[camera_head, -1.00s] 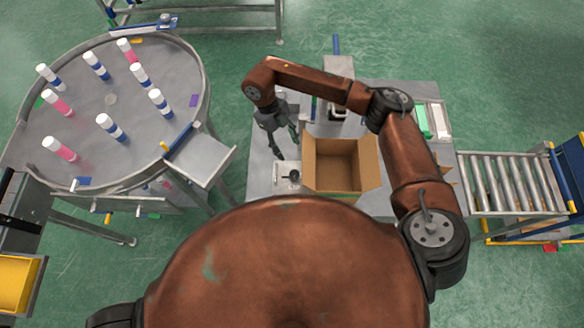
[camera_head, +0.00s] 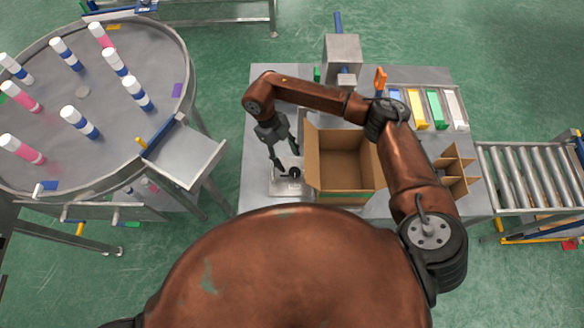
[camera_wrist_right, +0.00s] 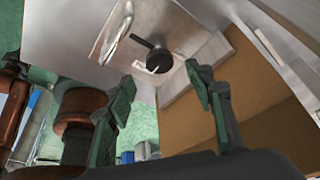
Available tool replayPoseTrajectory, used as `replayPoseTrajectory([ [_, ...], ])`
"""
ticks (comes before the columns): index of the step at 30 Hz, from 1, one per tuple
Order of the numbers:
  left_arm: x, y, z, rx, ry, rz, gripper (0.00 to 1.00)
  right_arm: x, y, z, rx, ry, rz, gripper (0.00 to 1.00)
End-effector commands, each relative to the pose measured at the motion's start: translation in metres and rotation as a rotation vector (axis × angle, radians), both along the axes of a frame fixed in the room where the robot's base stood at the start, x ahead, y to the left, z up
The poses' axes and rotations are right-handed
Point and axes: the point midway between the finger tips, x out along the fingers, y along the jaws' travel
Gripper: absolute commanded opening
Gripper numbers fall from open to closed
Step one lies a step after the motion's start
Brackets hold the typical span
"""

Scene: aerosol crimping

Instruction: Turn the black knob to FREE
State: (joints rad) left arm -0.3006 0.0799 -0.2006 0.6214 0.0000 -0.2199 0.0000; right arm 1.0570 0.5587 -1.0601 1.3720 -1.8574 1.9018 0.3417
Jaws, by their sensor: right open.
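The black knob (camera_head: 294,172) sits on a light metal plate (camera_head: 283,188) on the table, just left of the open cardboard box. In the right wrist view the knob (camera_wrist_right: 158,60) is a round black disc with a bar pointing to the upper left and a white mark near it. My right gripper (camera_head: 288,169) is open and empty, at or just above the knob in the head view. In the right wrist view its fingertips (camera_wrist_right: 160,82) are spread, with the knob beyond them. Any lettering is too small to read. My left gripper is out of view.
The open cardboard box (camera_head: 312,165) stands close to the right of the knob. A curved metal handle (camera_wrist_right: 118,32) is beside the knob. A round table (camera_head: 130,50) with several white-capped cans is at left, and a roller conveyor (camera_head: 530,180) at right.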

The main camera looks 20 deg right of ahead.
Motion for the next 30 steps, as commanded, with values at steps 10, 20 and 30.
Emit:
replayPoseTrajectory([
  [10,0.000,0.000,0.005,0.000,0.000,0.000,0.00,-0.017,-0.010,-0.047,0.002,0.002,0.001,0.49],
  [20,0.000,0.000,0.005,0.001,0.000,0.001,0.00,-0.019,-0.012,-0.055,0.000,0.000,0.002,0.49],
  [30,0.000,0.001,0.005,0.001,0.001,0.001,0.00,-0.019,-0.012,-0.055,0.000,0.000,0.002,0.31],
])
